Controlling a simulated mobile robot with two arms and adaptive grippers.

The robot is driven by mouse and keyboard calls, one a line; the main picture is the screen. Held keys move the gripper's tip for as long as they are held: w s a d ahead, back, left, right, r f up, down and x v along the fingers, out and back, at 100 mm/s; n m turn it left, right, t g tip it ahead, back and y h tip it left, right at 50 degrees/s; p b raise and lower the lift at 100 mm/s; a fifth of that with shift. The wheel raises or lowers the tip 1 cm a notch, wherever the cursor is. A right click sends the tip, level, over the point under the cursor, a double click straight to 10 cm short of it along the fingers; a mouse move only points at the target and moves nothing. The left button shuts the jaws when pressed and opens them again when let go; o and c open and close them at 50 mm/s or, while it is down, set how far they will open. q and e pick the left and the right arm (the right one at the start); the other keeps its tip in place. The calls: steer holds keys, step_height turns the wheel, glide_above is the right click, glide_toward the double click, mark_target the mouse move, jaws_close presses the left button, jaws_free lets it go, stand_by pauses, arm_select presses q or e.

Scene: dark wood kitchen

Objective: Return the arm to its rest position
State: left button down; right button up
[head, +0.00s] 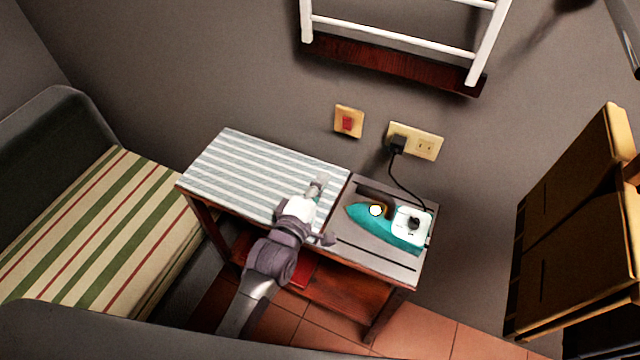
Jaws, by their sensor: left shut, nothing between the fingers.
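My left arm comes up from the bottom of the head view. My left gripper (318,185) is shut and empty, in front of the right part of the striped ironing top (250,170) in the picture. A teal and white iron (385,224) rests on the grey plate (375,255) at the right end of the ironing table, to the right of my gripper and apart from it. I cannot tell how high the gripper is above the top. My right gripper is out of view.
A striped bench (100,225) stands on the left. The iron's cord runs to a wall socket (415,141); a red switch (348,121) is beside it. A white rack (390,35) hangs above. Brown wooden panels (575,230) stand on the right. Tiled floor (420,325) shows below.

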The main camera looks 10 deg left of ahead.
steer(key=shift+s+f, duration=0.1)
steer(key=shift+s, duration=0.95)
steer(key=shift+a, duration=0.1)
